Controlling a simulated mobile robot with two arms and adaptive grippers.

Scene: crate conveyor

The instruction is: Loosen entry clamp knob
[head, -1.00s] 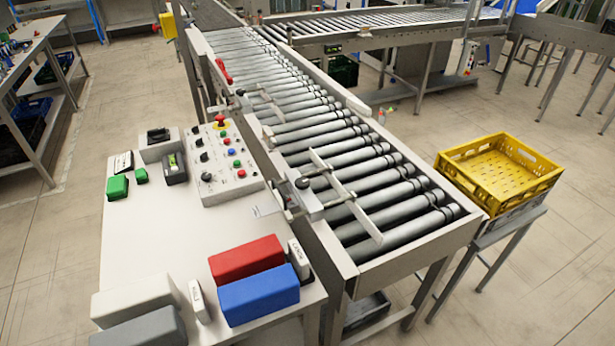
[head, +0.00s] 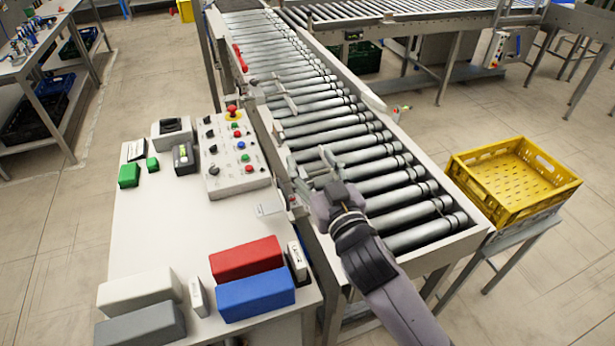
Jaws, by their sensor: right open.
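My right gripper (head: 311,164) reaches in from the lower right over the near end of the roller conveyor. Its fingers are open and apart, pointing away toward the far rollers. It covers most of the near clamp on the conveyor's left rail, and that clamp's dark knob is hidden behind it. I cannot tell whether the fingers touch the knob. A second clamp (head: 280,92) with a small dark knob sits farther along the same rail. Which clamp is the entry one is not marked legibly. My left gripper is not in view.
A control panel (head: 228,158) with a red stop button stands on the white table (head: 185,228) left of the conveyor. Red (head: 246,257) and blue (head: 255,293) blocks lie at its front. A yellow crate (head: 478,192) stands at right.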

